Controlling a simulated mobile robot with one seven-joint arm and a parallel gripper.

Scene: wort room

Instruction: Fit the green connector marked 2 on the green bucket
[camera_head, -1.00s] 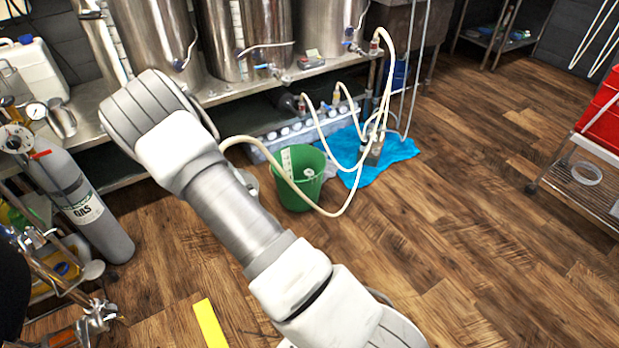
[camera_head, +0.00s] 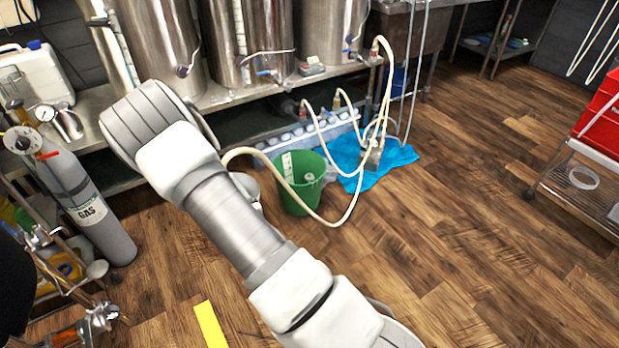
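The green bucket (camera_head: 299,199) stands upright on the wooden floor, right of my arm. It has a white strip with marks at its left inner side and a small white thing inside, too small to make out. A cream hose (camera_head: 334,222) comes out from behind my arm, passes in front of the bucket and curves up to the right. I cannot make out a green connector marked 2 or its mark. My arm crosses the middle of the view. My gripper cannot be seen; a grey-white piece shows just behind the arm, left of the bucket.
Steel tanks (camera_head: 245,40) stand on a low bench behind the bucket. A blue cloth (camera_head: 397,157) with hoses and fittings lies right of it. A gas cylinder (camera_head: 88,210) stands at left, a rack with red crates (camera_head: 600,105) at right.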

